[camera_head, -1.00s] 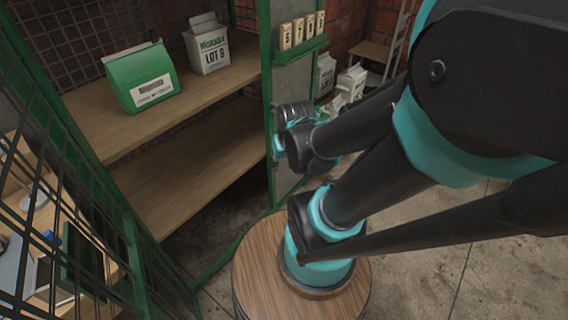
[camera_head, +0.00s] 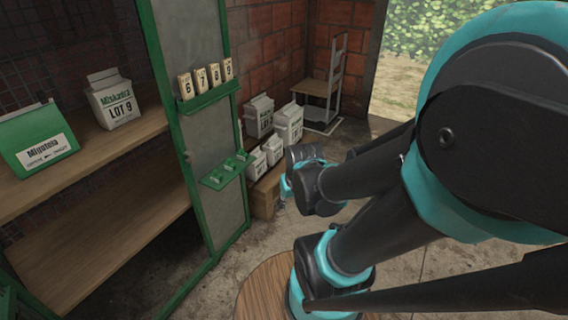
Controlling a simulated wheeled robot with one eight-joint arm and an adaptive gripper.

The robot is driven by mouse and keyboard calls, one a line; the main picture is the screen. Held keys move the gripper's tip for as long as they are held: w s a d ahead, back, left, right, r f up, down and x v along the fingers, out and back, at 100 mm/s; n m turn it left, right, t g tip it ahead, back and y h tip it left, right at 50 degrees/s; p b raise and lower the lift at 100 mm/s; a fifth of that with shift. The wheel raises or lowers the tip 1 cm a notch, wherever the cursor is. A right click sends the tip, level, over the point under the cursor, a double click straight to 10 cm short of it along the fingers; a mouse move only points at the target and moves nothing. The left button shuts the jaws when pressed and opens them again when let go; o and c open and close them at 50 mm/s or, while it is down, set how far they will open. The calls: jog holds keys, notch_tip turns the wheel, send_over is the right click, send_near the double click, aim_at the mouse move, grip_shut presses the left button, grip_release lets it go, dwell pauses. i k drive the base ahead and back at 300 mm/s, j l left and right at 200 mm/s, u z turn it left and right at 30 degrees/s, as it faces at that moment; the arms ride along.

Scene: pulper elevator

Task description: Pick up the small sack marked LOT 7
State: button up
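I cannot make out any sack marked LOT 7. Several white sacks stand by the brick wall beyond the green frame: a taller back sack (camera_head: 260,112), a taller front sack (camera_head: 289,126), a small sack (camera_head: 273,149) and another small sack (camera_head: 256,165). Their markings are too small to read surely. A white sack marked LOT 9 (camera_head: 113,102) stands upright on the upper shelf. My arm's wrist end shows in the middle, in front of the floor near the low sacks. No gripper fingers can be made out.
A green bag (camera_head: 40,142) sits on the wooden shelf (camera_head: 140,130). The green-framed panel (camera_head: 212,130) carries tags numbered 6 to 9 (camera_head: 206,79) and a lower green holder (camera_head: 226,172). A platform scale (camera_head: 325,90) stands behind. A round wooden top (camera_head: 262,290) lies below my arm.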

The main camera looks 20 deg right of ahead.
aim_at(258, 168)
jog(key=l, duration=0.15)
jog(key=i+l+u, duration=0.15)
jog(key=i+l, duration=0.3)
jog(key=i, duration=0.2)
jog(key=i+l+u, duration=0.1)
jog(key=i+l, duration=0.4)
jog(key=i, duration=0.15)
